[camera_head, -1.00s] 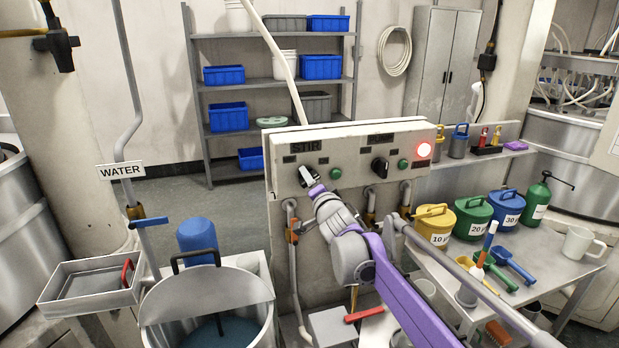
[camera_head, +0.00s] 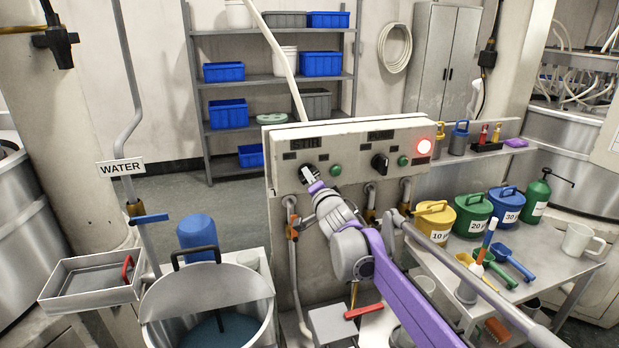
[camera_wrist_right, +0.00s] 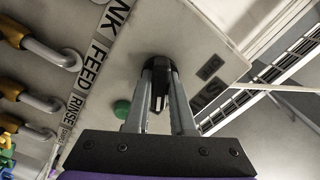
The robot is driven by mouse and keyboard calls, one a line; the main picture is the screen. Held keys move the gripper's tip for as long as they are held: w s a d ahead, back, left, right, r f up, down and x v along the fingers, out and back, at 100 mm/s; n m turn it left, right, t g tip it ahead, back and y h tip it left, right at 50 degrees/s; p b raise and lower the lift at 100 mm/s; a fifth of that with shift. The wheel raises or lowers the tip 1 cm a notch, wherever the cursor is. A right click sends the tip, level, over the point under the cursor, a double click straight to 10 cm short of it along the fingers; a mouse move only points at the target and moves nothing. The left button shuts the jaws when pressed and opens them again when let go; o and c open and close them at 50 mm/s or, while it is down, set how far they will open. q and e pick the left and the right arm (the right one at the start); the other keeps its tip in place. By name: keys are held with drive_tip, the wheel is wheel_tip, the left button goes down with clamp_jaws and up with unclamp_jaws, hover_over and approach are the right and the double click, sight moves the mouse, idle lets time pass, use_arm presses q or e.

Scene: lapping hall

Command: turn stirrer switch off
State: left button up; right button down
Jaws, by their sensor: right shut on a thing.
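The stirrer switch (camera_wrist_right: 158,97) is a black rotary knob on the panel under the STIR label (camera_head: 304,144). The light control panel (camera_head: 350,148) stands in the middle of the head view. My right gripper (camera_head: 309,174) is at the knob, and in the right wrist view its two fingers (camera_wrist_right: 160,100) are closed on either side of it. The fingers partly hide the knob, so its exact angle is hard to read. A green button (camera_head: 335,170) sits just right of the knob. My left gripper does not show.
A second black knob (camera_head: 380,163), another green button (camera_head: 403,161) and a lit red lamp (camera_head: 424,147) are on the same panel. A steel pot (camera_head: 207,300) stands at lower left. Lidded yellow (camera_head: 434,222) and green (camera_head: 472,214) cans stand on the right table.

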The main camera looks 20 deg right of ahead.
drive_tip(key=shift+n, duration=1.3)
drive_tip(key=n, duration=0.2)
drive_tip(key=shift+n+b, duration=0.3)
drive_tip(key=n, duration=0.3)
drive_tip(key=shift+n, duration=0.3)
drive_tip(key=shift+d+n, duration=0.1)
drive_tip(key=shift+n, duration=1.3)
drive_tip(key=c, duration=0.8)
unclamp_jaws()
drive_tip(key=shift+o, duration=0.2)
